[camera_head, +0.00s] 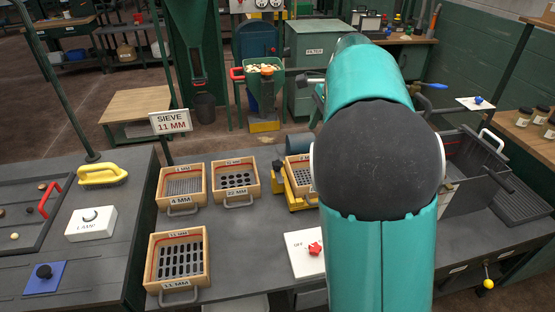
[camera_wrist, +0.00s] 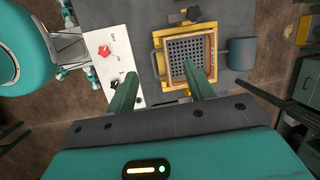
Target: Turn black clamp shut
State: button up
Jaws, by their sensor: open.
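A black clamp (camera_wrist: 184,16) with a wide knob-like handle shows at the top of the wrist view, beside the yellow sieve frame (camera_wrist: 157,57). A dark part at the left side of the yellow frame in the head view (camera_head: 278,168) looks like the same clamp. A wooden-framed sieve (camera_wrist: 188,48) with a dark perforated plate sits in the frame. My gripper (camera_wrist: 161,70) is open and empty, its two green fingers apart over the sieve's near side and the white panel's edge. The clamp lies beyond the fingertips. My arm hides the gripper in the head view.
A white panel with a red knob (camera_wrist: 104,52) lies beside the frame. A blue cylinder (camera_wrist: 241,53) adjoins its other side. Several loose sieves, including the 11 mm one (camera_head: 178,263), stand on the grey bench (camera_head: 235,252). A "SIEVE 11 MM" sign (camera_head: 170,122) stands behind.

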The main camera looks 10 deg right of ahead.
jog(key=w+a+f+m+h, duration=0.1)
jog(key=w+a+f+m, duration=0.2)
jog(key=w, duration=0.5)
jog(key=m+g+h, duration=0.1)
jog(key=h, duration=0.1)
send_near(277, 163)
jog(key=f, duration=0.8)
jog(key=shift+w+d+f, duration=0.2)
jog(key=shift+d+f, duration=0.05)
